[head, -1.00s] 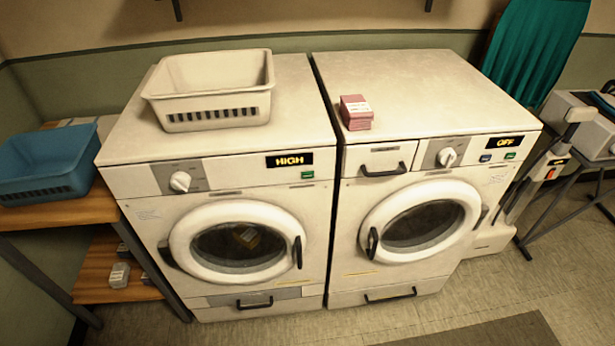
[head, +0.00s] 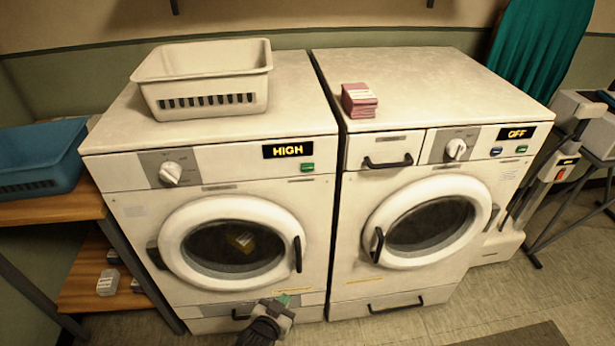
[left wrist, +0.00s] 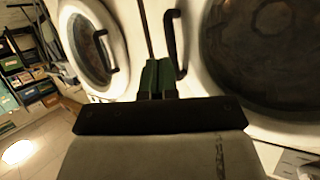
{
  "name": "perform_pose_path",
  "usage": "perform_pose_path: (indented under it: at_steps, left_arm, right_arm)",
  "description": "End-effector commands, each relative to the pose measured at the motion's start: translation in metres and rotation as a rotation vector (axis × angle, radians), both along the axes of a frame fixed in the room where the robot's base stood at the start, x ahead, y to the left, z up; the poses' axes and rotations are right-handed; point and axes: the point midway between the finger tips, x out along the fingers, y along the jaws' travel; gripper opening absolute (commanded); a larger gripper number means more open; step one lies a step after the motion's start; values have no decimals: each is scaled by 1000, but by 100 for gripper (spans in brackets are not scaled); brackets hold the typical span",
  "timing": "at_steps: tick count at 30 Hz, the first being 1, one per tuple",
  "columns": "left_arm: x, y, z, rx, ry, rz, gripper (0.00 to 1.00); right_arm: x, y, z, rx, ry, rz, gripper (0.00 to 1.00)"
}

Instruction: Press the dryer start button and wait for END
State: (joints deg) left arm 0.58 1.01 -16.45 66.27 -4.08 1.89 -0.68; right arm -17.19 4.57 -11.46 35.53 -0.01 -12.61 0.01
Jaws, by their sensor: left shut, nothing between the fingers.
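The dryer is the left white machine (head: 120,215), with HIGH lit on its display (head: 288,150). Its green button (head: 307,167) is just below the display. Its round door (head: 236,243) is closed, with a yellowish item behind the dark glass. My left gripper (head: 284,299) is shut and empty, low in front of the dryer's bottom panel and well below the button. The button is not visible there. My right gripper is out of view.
A washer (head: 345,255) with OFF on its display stands at the right. A white basket (head: 212,103) sits on the dryer and a pink box (head: 359,101) on the washer. A blue basket (head: 40,155) is on the left shelf. Floor in front is clear.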

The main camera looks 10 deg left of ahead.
Motion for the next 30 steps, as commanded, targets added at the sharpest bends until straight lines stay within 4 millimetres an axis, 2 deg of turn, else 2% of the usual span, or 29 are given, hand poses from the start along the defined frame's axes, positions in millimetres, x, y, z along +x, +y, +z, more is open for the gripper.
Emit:
perform_pose_path:
  at_steps: [1, 3, 5, 9, 15, 18, 21, 24, 30]
  left_arm:
    - [17, -8, 16, -14, -70, -10, 0]
    - [36, -16, 44, -32, -161, -23, 0]
    - [50, -24, 70, -48, -240, -34, 0]
    - [75, -40, 132, -86, -428, -60, 0]
    - [88, -57, 218, -136, -676, -95, 0]
    - [87, -62, 250, -155, -767, -108, 0]
    - [85, -65, 270, -168, -827, -117, 0]
    - [83, -67, 282, -174, -858, -121, 0]
    - [83, -67, 286, -176, -868, -123, 0]
  right_arm:
    - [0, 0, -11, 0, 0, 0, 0]
    - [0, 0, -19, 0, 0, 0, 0]
    - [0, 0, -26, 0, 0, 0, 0]
    - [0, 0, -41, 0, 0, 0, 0]
    - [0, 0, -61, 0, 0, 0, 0]
    - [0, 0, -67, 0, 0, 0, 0]
    - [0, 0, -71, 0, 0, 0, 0]
    - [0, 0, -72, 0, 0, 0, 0]
    - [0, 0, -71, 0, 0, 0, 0]
